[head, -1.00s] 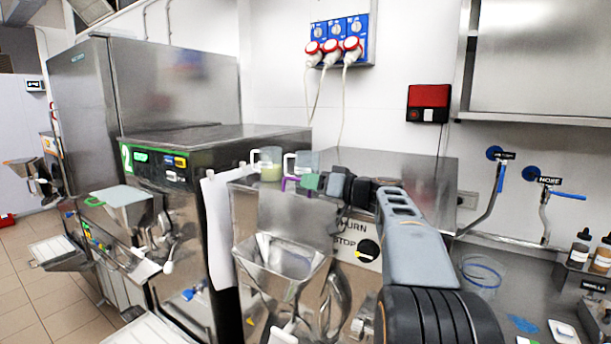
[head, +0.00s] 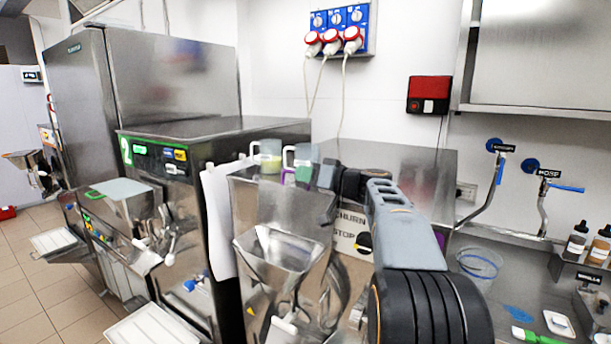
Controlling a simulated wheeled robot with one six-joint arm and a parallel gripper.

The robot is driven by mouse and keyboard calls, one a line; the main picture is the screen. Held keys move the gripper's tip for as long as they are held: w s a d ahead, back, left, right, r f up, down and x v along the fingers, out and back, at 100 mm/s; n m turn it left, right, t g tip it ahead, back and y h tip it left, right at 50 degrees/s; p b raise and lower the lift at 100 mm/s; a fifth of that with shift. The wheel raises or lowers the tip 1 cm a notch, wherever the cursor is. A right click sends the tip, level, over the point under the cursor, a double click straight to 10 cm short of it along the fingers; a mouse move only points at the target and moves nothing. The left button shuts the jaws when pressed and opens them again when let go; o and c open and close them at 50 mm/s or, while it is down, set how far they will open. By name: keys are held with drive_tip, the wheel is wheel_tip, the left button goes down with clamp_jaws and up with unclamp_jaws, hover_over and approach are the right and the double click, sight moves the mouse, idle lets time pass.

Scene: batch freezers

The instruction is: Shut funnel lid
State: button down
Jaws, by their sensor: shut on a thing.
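The funnel (head: 283,262) on the front of the nearest batch freezer stands uncovered, its steel hopper mouth showing. My gripper (head: 304,173) is above and behind the funnel, at the top of the steel front and in line with the clear jugs. It is shut on a small purple handle (head: 288,177), which I take to be the funnel lid's. Its green fingertip shows beside the handle. My fingers and the jugs partly hide the handle. I cannot clearly tell the lid's plate from the steel around it.
Two clear jugs, one holding yellowish liquid (head: 270,163), stand close to my gripper. A second freezer (head: 170,170) with a lidded funnel (head: 122,190) is at the left. A glass bowl (head: 480,265) and bottles (head: 577,240) are on the right counter.

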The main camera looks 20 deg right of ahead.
drive_tip(key=shift+f, duration=0.1)
idle(0.3)
drive_tip(key=b, duration=0.2)
drive_tip(key=s+a+n+b, duration=0.1)
drive_tip(key=b, duration=0.1)
drive_tip(key=shift+a+f+b, duration=0.25)
drive_tip(key=shift+b, duration=0.1)
drive_tip(key=s+a+f+n+b, duration=0.3)
drive_tip(key=s+a+n+b, duration=0.4)
drive_tip(key=b, duration=1.5)
drive_tip(key=a+n, duration=0.2)
drive_tip(key=a, duration=0.1)
drive_tip(key=shift+a+f+n, duration=0.35)
drive_tip(key=shift+n, duration=0.05)
drive_tip(key=c, duration=1.2)
unclamp_jaws()
drive_tip(key=b+v, duration=0.2)
drive_tip(key=v, duration=1.2)
